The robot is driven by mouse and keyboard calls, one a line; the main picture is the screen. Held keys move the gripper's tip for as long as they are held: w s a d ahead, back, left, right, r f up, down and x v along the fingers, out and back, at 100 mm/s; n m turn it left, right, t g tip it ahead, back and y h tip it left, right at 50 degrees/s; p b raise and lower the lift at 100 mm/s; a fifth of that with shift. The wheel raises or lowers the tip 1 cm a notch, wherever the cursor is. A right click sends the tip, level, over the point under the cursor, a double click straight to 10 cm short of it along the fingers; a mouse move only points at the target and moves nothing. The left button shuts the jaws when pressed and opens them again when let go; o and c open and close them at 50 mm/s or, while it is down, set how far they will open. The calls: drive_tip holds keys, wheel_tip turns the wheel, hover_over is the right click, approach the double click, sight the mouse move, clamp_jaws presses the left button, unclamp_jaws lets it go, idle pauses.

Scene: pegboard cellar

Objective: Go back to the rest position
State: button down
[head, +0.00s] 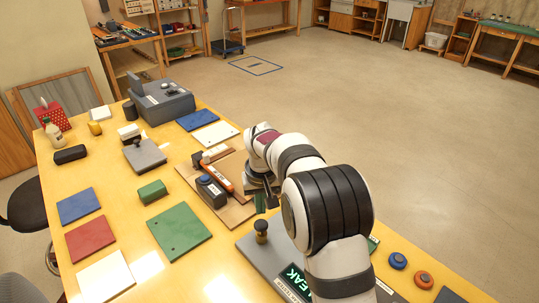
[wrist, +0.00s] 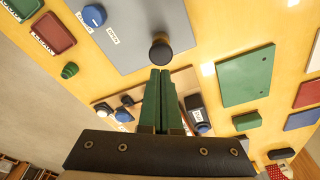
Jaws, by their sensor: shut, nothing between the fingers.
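My gripper (head: 262,203) hangs over the right part of the yellow table, partly hidden behind my arm in the head view. In the wrist view, its two green fingers (wrist: 160,75) are together with nothing between them. Their tips appear close to a black-topped knob (wrist: 160,50) at the edge of a grey plate (wrist: 135,35). The knob (head: 261,231) stands upright in the head view, just below the gripper. I cannot tell the exact height of the fingers above the table.
A wooden board (head: 238,213) carries an orange-handled tool (head: 220,175) and a dark box with a blue button (head: 211,190). A green plate (head: 179,231) lies left. A grey machine (head: 165,104) stands at the back.

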drive_tip(key=s+d+r+m, duration=0.2)
drive_tip(key=s+d+r, duration=0.25)
drive_tip(key=s, duration=0.25)
drive_tip(key=s+d+r+m, duration=0.2)
drive_tip(key=s+d+r, duration=0.25)
drive_tip(key=s, duration=0.35)
drive_tip(key=s+d+m+g, duration=0.1)
drive_tip(key=s+m, duration=0.1)
drive_tip(key=s, duration=0.8)
drive_tip(key=s+d+f+m+y, duration=0.1)
drive_tip(key=s+d+m, duration=0.1)
drive_tip(key=s, duration=0.8)
drive_tip(key=shift+s+f+m+g, duration=0.3)
drive_tip(key=shift+s+g, duration=0.05)
drive_tip(key=shift+g, duration=0.05)
drive_tip(key=c, duration=1.5)
unclamp_jaws()
drive_tip(key=shift+c, duration=0.2)
